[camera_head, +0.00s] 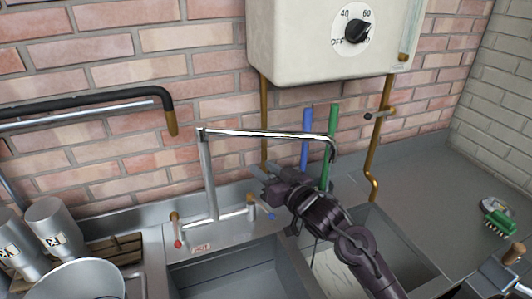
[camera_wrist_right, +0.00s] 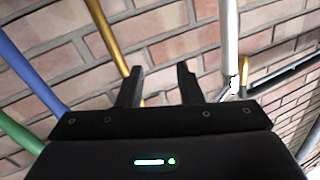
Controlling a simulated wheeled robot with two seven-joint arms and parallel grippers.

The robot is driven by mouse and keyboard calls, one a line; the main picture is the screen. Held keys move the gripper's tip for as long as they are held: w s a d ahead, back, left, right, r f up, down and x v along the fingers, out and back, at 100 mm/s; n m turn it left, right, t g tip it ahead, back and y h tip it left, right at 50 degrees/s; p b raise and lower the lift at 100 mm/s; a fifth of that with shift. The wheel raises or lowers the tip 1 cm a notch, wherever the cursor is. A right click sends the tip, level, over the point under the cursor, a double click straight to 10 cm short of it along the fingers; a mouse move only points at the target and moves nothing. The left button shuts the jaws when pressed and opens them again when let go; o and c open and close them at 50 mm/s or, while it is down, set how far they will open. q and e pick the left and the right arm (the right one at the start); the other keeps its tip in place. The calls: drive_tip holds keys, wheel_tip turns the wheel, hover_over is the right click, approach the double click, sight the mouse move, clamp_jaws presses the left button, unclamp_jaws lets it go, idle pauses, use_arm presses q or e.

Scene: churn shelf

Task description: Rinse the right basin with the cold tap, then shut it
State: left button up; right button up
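The mixer tap (camera_head: 209,175) rises behind the sink. Its long spout (camera_head: 270,134) ends over the right side. The right basin (camera_head: 395,235) is partly hidden by my right arm; a pale patch shows inside. No water stream is discernible. My left gripper is out of view.
A water heater (camera_head: 320,40) hangs above, with a brass pipe (camera_head: 373,150) at right. Blue (camera_head: 305,140) and green (camera_head: 329,150) poles stand behind the basin. Metal churns (camera_head: 55,228) stand left. A green brush (camera_head: 499,223) lies on the right drainboard, otherwise mostly clear.

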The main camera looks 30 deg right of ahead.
wheel_tip(320, 180, up, 6)
drive_tip(key=shift+f, duration=0.1)
